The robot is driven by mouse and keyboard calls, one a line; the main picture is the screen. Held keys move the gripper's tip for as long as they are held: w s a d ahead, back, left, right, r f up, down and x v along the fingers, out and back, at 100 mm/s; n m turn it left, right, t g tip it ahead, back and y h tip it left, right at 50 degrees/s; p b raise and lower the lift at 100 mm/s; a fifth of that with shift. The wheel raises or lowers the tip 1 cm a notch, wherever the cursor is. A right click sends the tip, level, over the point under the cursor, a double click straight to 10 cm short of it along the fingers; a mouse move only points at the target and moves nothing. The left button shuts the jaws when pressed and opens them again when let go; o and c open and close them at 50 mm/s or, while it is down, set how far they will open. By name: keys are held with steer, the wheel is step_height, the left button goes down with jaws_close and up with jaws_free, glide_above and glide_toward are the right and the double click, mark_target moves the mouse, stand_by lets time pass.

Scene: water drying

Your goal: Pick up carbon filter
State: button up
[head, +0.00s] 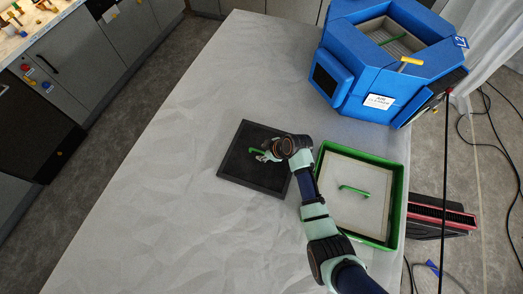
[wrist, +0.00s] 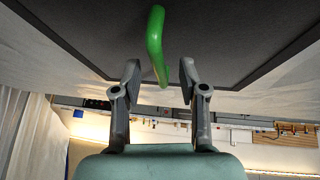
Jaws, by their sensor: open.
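The carbon filter (head: 238,165) is a flat black square panel lying on the grey table in the head view. It has a green handle (head: 256,151) on its top, and the dark panel (wrist: 90,30) fills the upper part of the wrist view. My gripper (head: 264,156) is over the panel's right half, at the handle. In the wrist view my gripper (wrist: 159,82) is open, with the green handle (wrist: 155,45) between its two fingers. A gap shows on each side of the handle. My wrist hides the panel's right edge in the head view.
A green-rimmed tray (head: 399,200) with a white filter (head: 345,212) and green handle lies right of my arm. A blue air cleaner (head: 345,70), open on top, stands at the back right. The table (head: 150,200) is clear at left and front.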

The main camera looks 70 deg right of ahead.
mark_target(263, 153)
steer(key=shift+w+f, duration=0.2)
steer(key=shift+f, duration=0.15)
jaws_close()
steer(key=shift+r, duration=0.15)
step_height(263, 153, up, 20)
steer(key=p, duration=0.1)
